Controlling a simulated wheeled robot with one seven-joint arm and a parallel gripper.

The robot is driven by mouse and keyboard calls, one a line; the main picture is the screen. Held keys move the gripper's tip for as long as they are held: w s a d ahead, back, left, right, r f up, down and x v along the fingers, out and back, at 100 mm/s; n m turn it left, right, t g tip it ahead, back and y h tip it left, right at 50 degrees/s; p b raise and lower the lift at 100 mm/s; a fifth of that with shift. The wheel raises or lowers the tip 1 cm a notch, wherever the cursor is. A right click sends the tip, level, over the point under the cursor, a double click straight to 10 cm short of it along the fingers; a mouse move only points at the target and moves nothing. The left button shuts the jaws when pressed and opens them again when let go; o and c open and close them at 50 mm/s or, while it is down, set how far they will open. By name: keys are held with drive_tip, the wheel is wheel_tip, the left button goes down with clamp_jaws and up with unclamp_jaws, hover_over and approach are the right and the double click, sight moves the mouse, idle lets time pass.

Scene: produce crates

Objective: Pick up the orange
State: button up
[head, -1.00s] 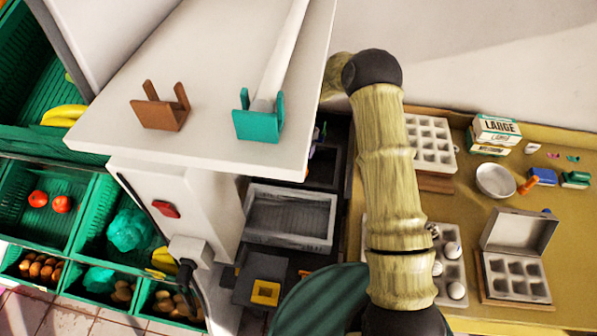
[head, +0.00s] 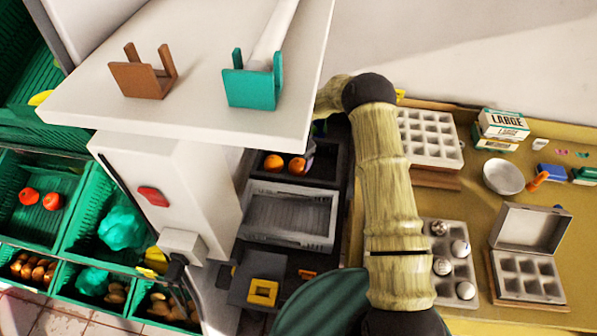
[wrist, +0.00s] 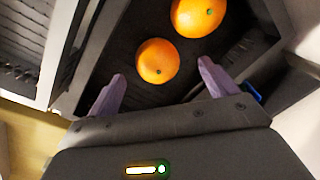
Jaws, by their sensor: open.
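Two oranges lie in a dark crate (head: 325,181) in the head view, a left one (head: 273,162) and a right one (head: 297,165). The wrist view shows a nearer orange (wrist: 157,61) and a second orange (wrist: 198,16), cut off by the top edge. My gripper (wrist: 161,72) is open and empty, its two purple fingers pointing into the crate. The nearer orange shows between and just beyond the fingertips; I see no grip on it. In the head view my gripper is mostly hidden behind the white panel and my arm.
A grey crate (head: 290,242) stands in front of the dark one. A white panel (head: 190,75) with a brown holder (head: 143,72) and a teal holder (head: 252,88) overhangs at left. Green produce crates (head: 75,215) fill the left. Egg trays (head: 430,140) and a bowl (head: 503,176) occupy the right table.

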sight(299, 161)
wheel_tip(299, 161, down, 2)
drive_tip(key=shift+w, duration=0.1)
drive_tip(key=shift+r, duration=0.1)
drive_tip(key=f+b, duration=0.1)
drive_tip(key=f, duration=0.2)
drive_tip(key=f+b, duration=0.1)
drive_tip(key=shift+w+d+f+b, duration=0.2)
drive_tip(key=shift+d+f+b, duration=0.1)
drive_tip(key=shift+d+f, duration=0.1)
drive_tip(key=shift+a+f, duration=0.1)
drive_tip(key=shift+f, duration=0.2)
drive_tip(key=shift+r, duration=0.1)
drive_tip(key=shift+c, duration=0.5)
drive_tip(key=c, duration=1.1)
